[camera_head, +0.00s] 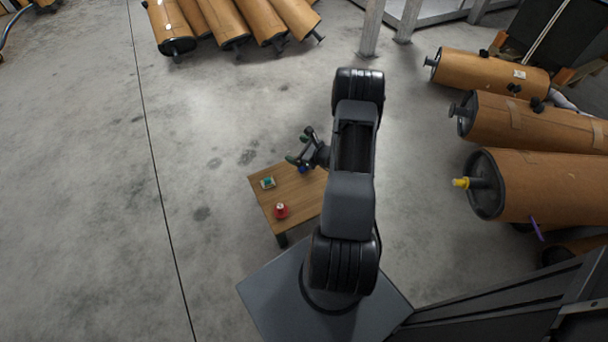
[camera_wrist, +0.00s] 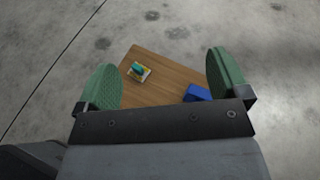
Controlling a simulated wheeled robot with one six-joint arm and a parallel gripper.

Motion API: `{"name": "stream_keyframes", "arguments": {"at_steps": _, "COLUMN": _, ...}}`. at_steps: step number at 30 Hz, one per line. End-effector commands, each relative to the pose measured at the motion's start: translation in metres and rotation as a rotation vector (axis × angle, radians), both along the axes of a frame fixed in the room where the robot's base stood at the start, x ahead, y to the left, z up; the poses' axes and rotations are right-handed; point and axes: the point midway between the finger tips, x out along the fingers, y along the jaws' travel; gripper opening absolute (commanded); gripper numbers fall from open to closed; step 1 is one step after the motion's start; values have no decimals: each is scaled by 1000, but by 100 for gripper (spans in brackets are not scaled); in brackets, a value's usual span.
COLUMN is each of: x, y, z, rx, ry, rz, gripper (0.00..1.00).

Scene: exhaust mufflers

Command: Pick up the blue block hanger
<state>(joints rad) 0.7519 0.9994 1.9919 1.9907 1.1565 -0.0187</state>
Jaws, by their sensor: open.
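The blue block hanger (camera_wrist: 196,92) lies on a small wooden table (camera_wrist: 160,72), and its lower part is hidden behind my gripper's dark body in the wrist view. In the head view only a bit of the blue block (camera_head: 303,169) shows, just below the gripper. My gripper (camera_wrist: 165,80) is open and empty, with its two green finger pads wide apart. The blue block appears between the fingers, nearer the right one. In the head view my gripper (camera_head: 299,148) is above the table's far edge; its exact height over the block is hard to tell.
A small green-topped item (camera_head: 268,183) and a red item (camera_head: 281,211) stand on the table's left part. Brown mufflers with yellow (camera_head: 461,183) and purple (camera_head: 537,229) pieces lie at right. More mufflers (camera_head: 219,21) lie at the back. The floor left of the table is clear.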

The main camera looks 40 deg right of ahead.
Motion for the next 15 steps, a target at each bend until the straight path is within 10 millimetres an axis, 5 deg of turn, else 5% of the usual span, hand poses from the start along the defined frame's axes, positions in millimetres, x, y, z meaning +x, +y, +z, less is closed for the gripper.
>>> {"name": "stream_keyframes", "arguments": {"at_steps": 1, "x": -8, "y": -16, "z": -42, "rx": 39, "ry": 17, "rz": -94, "gripper": 94}}
{"name": "stream_keyframes", "arguments": {"at_steps": 6, "x": -32, "y": -53, "z": -108, "rx": 115, "ry": 50, "rz": -332, "gripper": 94}}
{"name": "stream_keyframes", "arguments": {"at_steps": 11, "x": -39, "y": -67, "z": -139, "rx": 141, "ry": 63, "rz": -434, "gripper": 94}}
{"name": "stream_keyframes", "arguments": {"at_steps": 15, "x": -21, "y": -70, "z": -153, "rx": 146, "ry": 64, "rz": -452, "gripper": 94}}
